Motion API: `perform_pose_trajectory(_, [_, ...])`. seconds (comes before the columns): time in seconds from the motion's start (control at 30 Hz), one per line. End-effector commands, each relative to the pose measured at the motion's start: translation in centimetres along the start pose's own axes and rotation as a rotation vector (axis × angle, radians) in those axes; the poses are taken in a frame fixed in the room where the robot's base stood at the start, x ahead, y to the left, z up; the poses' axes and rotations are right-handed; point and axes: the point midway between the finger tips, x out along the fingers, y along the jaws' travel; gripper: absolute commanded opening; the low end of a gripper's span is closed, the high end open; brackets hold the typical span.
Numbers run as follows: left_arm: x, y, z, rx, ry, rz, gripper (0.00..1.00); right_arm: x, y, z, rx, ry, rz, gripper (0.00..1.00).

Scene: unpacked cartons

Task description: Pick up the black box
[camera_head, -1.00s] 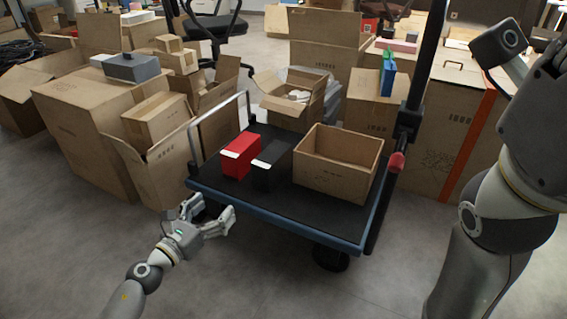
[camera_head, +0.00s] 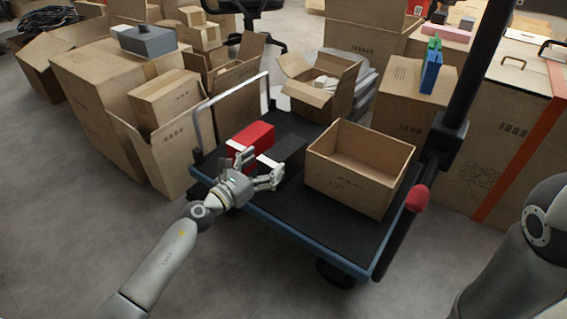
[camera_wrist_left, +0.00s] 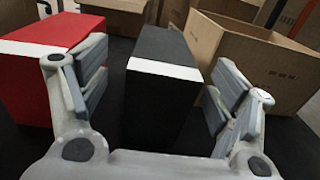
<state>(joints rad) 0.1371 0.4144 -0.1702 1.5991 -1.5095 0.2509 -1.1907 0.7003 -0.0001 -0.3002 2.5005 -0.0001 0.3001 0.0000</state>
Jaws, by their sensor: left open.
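The black box (camera_head: 290,151) with a white band stands on the cart's dark deck, between a red box (camera_head: 251,136) and an open carton (camera_head: 348,183). My left gripper (camera_head: 262,168) is open at the near side of the black box and hides part of it. In the left wrist view the black box (camera_wrist_left: 160,105) stands upright between the spread fingers of my left gripper (camera_wrist_left: 150,110), with a gap visible on both sides. The red box (camera_wrist_left: 28,85) is just outside the left finger. Only part of my right arm shows, at the right edge of the head view; its gripper is out of frame.
The cart (camera_head: 282,229) has a blue edge, a metal handle at the left and a dark post at the right. The open carton also shows in the wrist view (camera_wrist_left: 270,65), right of the fingers. Several cartons crowd behind and left; the floor in front is clear.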

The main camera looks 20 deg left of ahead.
Motion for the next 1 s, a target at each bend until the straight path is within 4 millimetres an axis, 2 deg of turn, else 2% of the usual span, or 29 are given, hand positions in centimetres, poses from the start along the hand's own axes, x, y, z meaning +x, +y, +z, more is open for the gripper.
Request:
perform_pose_trajectory(0.17, [1.4, -0.1, 0.2, 0.000, -0.002, 0.000, 0.83, -0.2, -0.1, -0.1, 0.000, 0.000, 0.000, 0.40])
perform_pose_trajectory(0.4, [4.7, -0.4, 0.3, -0.001, -0.002, 0.000, 0.83, -1.0, -0.2, -0.4, 0.000, 0.000, -0.001, 0.40])
perform_pose_trajectory(0.53, [5.4, -0.4, 0.4, -0.002, 0.000, -0.001, 0.83, -1.1, -0.3, -0.4, 0.000, 0.000, -0.001, 0.40])
perform_pose_trajectory(0.73, [5.4, -0.4, 0.4, -0.001, 0.001, -0.001, 0.83, -1.1, -0.2, -0.4, 0.000, 0.000, -0.001, 0.40])
perform_pose_trajectory(0.77, [5.4, -0.4, 0.4, -0.001, 0.001, -0.001, 0.82, -1.1, -0.2, -0.4, 0.000, 0.000, -0.001, 0.40])
perform_pose_trajectory(1.0, [5.4, -0.4, 0.4, -0.001, 0.001, -0.001, 0.51, -1.1, -0.2, -0.4, 0.000, 0.000, -0.001, 0.40])
